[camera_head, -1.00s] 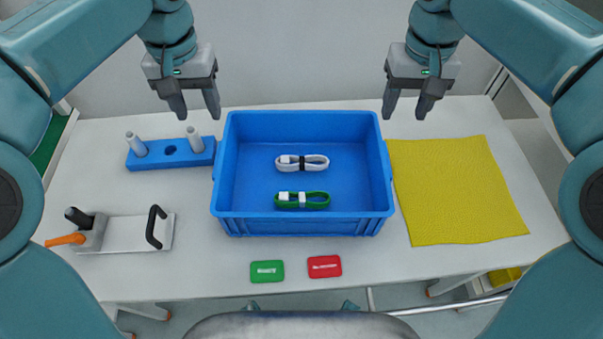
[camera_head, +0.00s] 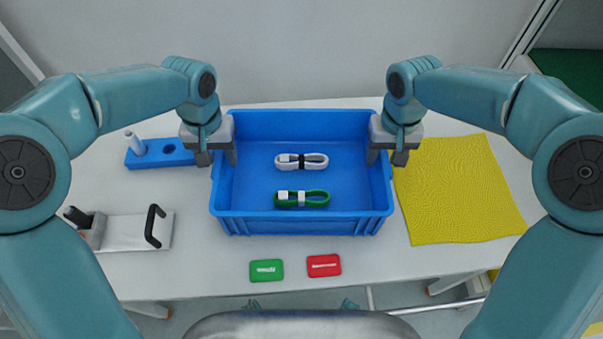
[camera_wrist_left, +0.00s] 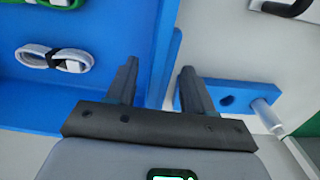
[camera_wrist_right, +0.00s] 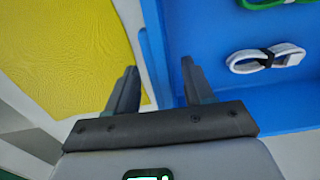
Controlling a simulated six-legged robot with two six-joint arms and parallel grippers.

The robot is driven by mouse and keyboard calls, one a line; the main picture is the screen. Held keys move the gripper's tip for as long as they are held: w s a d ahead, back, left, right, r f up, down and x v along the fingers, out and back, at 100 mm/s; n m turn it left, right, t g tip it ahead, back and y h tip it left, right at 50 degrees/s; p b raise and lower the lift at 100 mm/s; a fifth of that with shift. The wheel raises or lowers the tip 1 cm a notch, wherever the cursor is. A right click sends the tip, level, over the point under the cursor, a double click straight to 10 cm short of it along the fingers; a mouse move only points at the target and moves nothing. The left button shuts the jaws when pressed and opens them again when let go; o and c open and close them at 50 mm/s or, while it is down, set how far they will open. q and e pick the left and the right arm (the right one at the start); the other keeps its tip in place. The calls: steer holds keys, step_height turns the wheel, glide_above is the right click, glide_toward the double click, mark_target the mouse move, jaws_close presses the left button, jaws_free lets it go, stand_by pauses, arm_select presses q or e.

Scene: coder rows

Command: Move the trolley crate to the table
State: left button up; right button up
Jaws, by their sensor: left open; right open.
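The blue crate (camera_head: 302,225) stands on a white table (camera_head: 200,275). Inside it lie a white cable bundle (camera_head: 302,162) with a black band and a green cable bundle (camera_head: 302,199) with a white band. My left gripper (camera_head: 217,158) is open at the crate's left wall, with one finger on each side of the wall in the left wrist view (camera_wrist_left: 155,85). My right gripper (camera_head: 387,157) is open at the right wall, which shows between its fingers in the right wrist view (camera_wrist_right: 157,85). I cannot tell whether any finger touches the crate.
A blue block with a grey peg (camera_head: 140,155) is left of the crate, partly hidden by my left gripper. A metal plate with a black handle (camera_head: 135,232) lies front left. A yellow cloth (camera_head: 455,190) lies right. Green (camera_head: 266,270) and red (camera_head: 324,265) tags lie in front.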

arm_select(q)
steer(key=shift+f, duration=0.1)
arm_select(e)
steer(key=shift+f, duration=0.1)
arm_select(q)
steer(key=shift+c, duration=1)
arm_select(e)
steer(key=shift+c, duration=1)
arm_select(q)
jaws_close()
arm_select(e)
jaws_close()
